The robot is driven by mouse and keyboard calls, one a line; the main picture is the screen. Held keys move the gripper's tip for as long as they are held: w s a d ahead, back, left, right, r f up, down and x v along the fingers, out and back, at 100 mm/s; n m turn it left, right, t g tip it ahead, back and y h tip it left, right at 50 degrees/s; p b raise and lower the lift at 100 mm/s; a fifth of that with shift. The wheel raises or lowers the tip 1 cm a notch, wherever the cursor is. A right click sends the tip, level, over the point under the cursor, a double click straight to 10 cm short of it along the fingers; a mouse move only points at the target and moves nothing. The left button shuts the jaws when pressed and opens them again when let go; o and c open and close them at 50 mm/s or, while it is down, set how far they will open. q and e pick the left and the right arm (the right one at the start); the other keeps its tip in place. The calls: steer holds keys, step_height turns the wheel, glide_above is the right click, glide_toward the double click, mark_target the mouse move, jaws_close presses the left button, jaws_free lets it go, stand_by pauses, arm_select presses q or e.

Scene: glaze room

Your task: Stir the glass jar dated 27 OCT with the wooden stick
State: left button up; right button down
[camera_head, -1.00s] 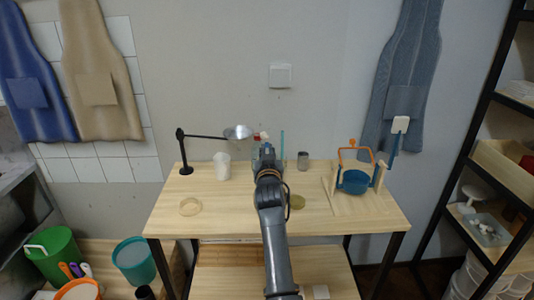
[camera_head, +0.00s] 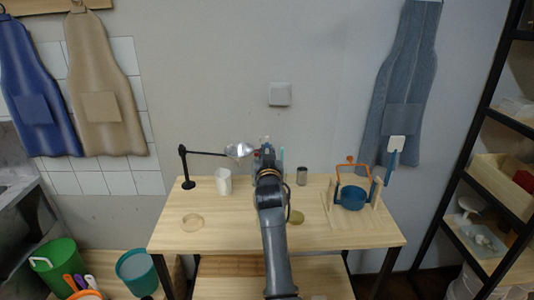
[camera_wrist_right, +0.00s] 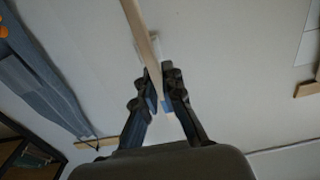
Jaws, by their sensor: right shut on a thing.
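My right gripper (camera_head: 265,155) is over the back middle of the table, seen from behind. In the right wrist view the same gripper (camera_wrist_right: 163,90) is shut on a pale wooden stick (camera_wrist_right: 144,40), which runs up past the fingertips to the top edge. In the head view the arm and gripper hide the stick. No glass jar with a readable date shows; small red and blue-tinted things just behind the gripper are mostly hidden. My left gripper is not in view.
The front left of the table is clear.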

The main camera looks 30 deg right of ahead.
mark_target(267, 139)
stand_by(0.4)
step_height(267, 139, up, 5)
steer(key=p, duration=0.4)
stand_by(1.1)
